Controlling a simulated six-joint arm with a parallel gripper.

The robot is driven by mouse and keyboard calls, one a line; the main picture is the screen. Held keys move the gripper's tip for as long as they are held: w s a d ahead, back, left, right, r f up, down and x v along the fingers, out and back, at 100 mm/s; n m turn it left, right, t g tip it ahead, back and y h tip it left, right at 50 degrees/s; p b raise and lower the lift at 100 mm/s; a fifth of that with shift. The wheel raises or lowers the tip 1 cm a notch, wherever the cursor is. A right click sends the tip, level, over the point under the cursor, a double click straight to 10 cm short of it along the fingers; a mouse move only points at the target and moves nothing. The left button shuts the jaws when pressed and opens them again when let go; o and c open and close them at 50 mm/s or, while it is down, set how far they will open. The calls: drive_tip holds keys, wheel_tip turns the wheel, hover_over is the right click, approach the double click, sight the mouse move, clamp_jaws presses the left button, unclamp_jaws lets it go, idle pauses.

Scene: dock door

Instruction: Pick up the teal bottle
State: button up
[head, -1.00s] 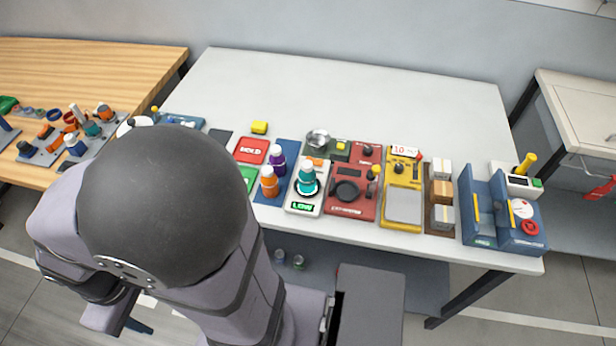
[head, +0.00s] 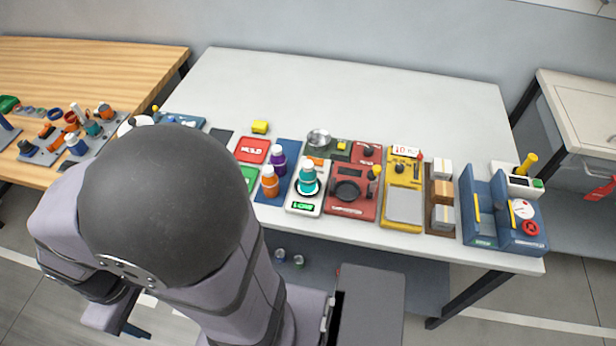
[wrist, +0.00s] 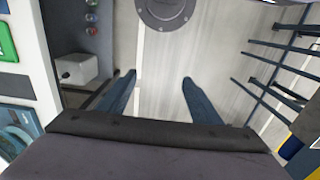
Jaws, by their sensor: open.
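The teal bottle (head: 307,178) with a white cap stands upright on a white scale-like device (head: 304,205) with a green display, near the table's front edge in the head view. My gripper (wrist: 159,78) shows in the wrist view with its two blue fingers apart and nothing between them, above the floor. In the head view only a dark fingertip (head: 137,330) shows at the lower left, well away from the bottle. The bottle is not recognisable in the wrist view.
An orange bottle (head: 270,182) and a purple bottle (head: 278,161) stand just left of the teal one on a blue mat. A red device (head: 352,203) with a dark knob is close on the right. The back of the white table (head: 350,95) is clear.

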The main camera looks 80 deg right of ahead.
sight(306, 171)
drive_tip(key=s+d+f+m+b, duration=0.1)
drive_tip(key=s+d+m, duration=0.55)
drive_tip(key=d, duration=0.35)
drive_tip(key=s+d+f+m+h+b, duration=0.1)
drive_tip(key=s+d+m, duration=0.5)
drive_tip(key=d, duration=0.4)
drive_tip(key=s+d+f+m+b, duration=0.2)
drive_tip(key=s+d+m, duration=0.2)
drive_tip(key=s+d, duration=0.5)
drive_tip(key=d+r+m+h, duration=0.1)
drive_tip(key=d, duration=0.2)
drive_tip(key=d+r+m+h, duration=0.1)
drive_tip(key=d+r, duration=0.1)
drive_tip(key=d, duration=0.2)
drive_tip(key=d+r+m+h, duration=0.1)
drive_tip(key=d+r, duration=0.1)
drive_tip(key=d, duration=0.2)
drive_tip(key=shift+w+g+h, duration=0.1)
drive_tip(key=shift+g+h, duration=0.2)
drive_tip(key=shift+g, duration=0.1)
drive_tip(key=shift+f, duration=0.15)
drive_tip(key=shift+w+p+x, duration=0.15)
drive_tip(key=shift+p+x, duration=0.3)
drive_tip(key=shift+x, duration=1.35)
drive_tip(key=shift+w+p+x, duration=0.2)
drive_tip(key=shift+p+x, duration=0.2)
drive_tip(key=shift+x, duration=1.35)
